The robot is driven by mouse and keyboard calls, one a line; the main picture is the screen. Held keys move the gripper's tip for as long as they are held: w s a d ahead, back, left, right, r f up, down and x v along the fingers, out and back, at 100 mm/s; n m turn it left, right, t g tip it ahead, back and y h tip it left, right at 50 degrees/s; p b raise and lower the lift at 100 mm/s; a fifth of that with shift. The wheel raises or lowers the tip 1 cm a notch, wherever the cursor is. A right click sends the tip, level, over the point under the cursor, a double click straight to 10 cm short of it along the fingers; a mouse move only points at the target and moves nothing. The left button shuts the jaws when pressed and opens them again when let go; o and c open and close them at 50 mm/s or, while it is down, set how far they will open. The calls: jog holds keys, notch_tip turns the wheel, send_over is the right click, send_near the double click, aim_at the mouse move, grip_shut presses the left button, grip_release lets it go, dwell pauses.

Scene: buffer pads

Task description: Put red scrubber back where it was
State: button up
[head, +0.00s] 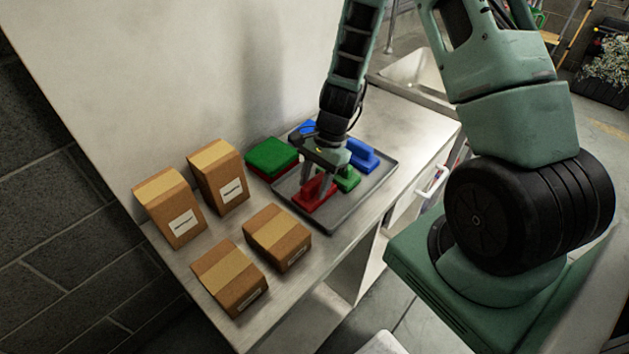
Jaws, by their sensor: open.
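The red scrubber (314,194) lies on the grey tray (322,220), near the tray's front left side. My gripper (318,184) is open, with its fingers pointing down at the red scrubber; I cannot tell whether they touch it. A green scrubber (347,179) lies on the tray just right of the red one. A blue scrubber (362,155) lies farther right on the tray. Another blue piece (307,128) shows at the tray's back, partly hidden by my arm. A green pad over a red pad (272,156) sits left of the tray.
Several cardboard boxes (217,177) stand on the left part of the metal counter (408,120). A wall rises close behind. A sink (415,76) lies at the far right end. The counter's front edge runs close to the tray.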

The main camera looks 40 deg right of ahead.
jog(key=s+v, duration=0.1)
jog(key=v, duration=1.1)
jog(key=s+a+r+n+h, duration=0.2)
jog(key=s+a+r+n, duration=0.3)
jog(key=s+a+n, duration=0.4)
jog(key=s+a+r+n+h, duration=0.2)
jog(key=s+a+r+n, duration=0.3)
jog(key=s+a+n, duration=0.4)
jog(key=a+n, duration=0.4)
jog(key=n, duration=0.1)
jog(key=shift+s+a+n+t, duration=0.3)
jog(key=shift+s+a+t, duration=0.05)
jog(key=shift+t, duration=0.05)
